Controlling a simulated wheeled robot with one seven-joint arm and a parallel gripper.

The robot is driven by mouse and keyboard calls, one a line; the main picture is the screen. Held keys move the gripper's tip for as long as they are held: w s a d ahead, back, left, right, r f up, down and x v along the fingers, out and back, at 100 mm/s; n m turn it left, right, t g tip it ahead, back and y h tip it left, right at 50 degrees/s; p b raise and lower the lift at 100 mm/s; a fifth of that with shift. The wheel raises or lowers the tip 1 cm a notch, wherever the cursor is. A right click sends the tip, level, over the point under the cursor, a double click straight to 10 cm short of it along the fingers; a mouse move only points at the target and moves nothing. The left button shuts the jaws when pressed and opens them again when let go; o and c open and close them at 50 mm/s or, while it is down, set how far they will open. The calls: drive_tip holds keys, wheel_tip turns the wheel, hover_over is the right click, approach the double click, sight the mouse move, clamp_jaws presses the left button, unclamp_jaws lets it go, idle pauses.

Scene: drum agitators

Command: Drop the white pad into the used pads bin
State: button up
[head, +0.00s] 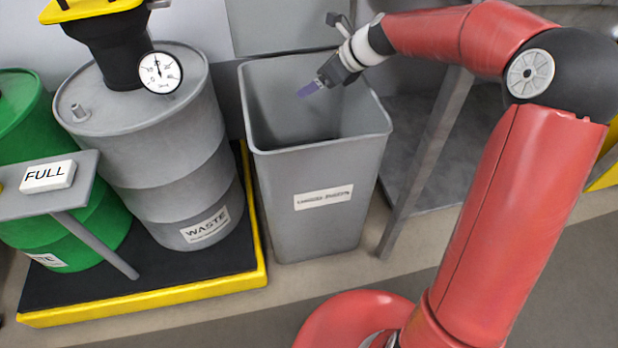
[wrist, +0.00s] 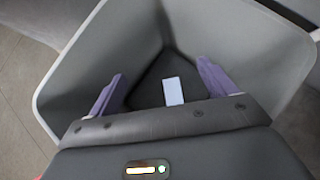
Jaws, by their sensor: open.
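The used pads bin (head: 318,215) is a tall grey open-topped bin with a white label, standing in the middle of the head view. My gripper (head: 308,89) is over its mouth, pointing down and in. In the wrist view my gripper (wrist: 160,88) shows two purple fingers spread wide with nothing between them. The white pad (wrist: 173,91) lies on the dark floor of the bin, seen past the fingers and apart from them. The grey bin wall (wrist: 105,65) surrounds it. The pad is hidden in the head view.
A grey waste drum (head: 165,150) with a gauge (head: 160,72) stands left of the bin on a black pallet with yellow edges (head: 150,298). A green drum (head: 95,235) and a small shelf with a FULL block (head: 47,177) are farther left. A grey post (head: 425,165) stands right of the bin.

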drive_tip(key=v, duration=0.7)
drive_tip(key=shift+d+r+p, duration=0.15)
drive_tip(key=shift+d+p, duration=0.05)
drive_tip(key=shift+p, duration=0.15)
drive_tip(key=shift+s, duration=0.1)
